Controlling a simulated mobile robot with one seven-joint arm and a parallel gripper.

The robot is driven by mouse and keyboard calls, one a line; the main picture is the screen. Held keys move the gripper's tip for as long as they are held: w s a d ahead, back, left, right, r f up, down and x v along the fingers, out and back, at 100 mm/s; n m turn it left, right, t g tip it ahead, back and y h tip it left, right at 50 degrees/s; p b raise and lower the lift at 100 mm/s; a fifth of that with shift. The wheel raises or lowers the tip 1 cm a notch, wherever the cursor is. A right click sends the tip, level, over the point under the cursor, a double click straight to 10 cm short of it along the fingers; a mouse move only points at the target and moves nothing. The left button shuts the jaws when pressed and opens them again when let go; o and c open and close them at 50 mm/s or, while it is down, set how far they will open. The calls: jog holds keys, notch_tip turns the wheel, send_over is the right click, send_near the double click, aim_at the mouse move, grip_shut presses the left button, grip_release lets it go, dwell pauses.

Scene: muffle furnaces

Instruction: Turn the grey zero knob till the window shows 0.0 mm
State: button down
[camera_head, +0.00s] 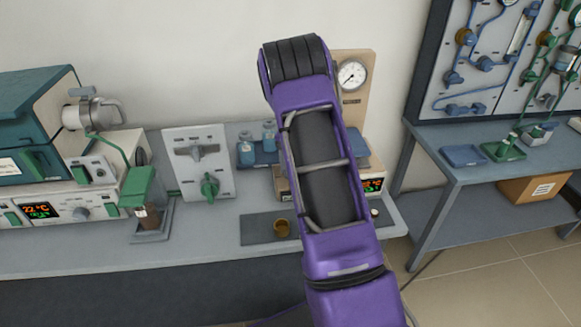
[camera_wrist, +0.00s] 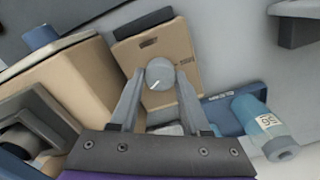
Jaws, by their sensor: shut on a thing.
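The grey zero knob (camera_wrist: 160,71) is a round knob with a white pointer line, on a beige panel (camera_wrist: 186,42) in the wrist view. My gripper (camera_wrist: 160,78) has one finger on each side of the knob and is shut on it. The pointer line slants down and to the left in the picture. In the head view my arm covers the knob and my gripper.
A dial gauge (camera_head: 352,75) stands on a beige upright behind my arm. A beige box (camera_wrist: 70,90) is close on the left.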

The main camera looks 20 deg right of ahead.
jog(key=shift+c, duration=1.9)
grip_release()
notch_tip(320, 180, up, 18)
jog(key=p, duration=0.1)
jog(key=shift+f, duration=0.25)
